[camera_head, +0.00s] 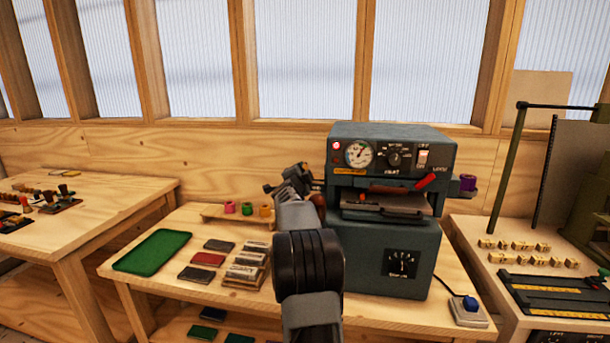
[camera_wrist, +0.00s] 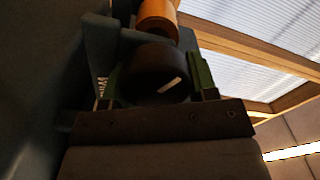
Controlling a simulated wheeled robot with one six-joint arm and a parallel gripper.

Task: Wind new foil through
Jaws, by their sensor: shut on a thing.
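The blue-grey foil press (camera_head: 392,150) stands on the wooden bench, with a dial, a small knob, a switch and a red-handled lever on its front. A purple roll (camera_head: 468,183) sits on its right side. My gripper (camera_head: 290,180) is at the press's left side. In the wrist view my gripper (camera_wrist: 160,85) has its green fingers on either side of a dark round knob (camera_wrist: 152,66) with a white mark, and is shut on it. An orange-copper roll (camera_wrist: 157,16) is just beyond the knob. My arm hides part of the press's left side in the head view.
A small wooden rack (camera_head: 228,217) left of my arm holds pink, green and orange rolls. A green tray (camera_head: 152,251) and several dark and red blocks lie on the bench. A blue push button (camera_head: 470,305) is at right. Other benches flank this one.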

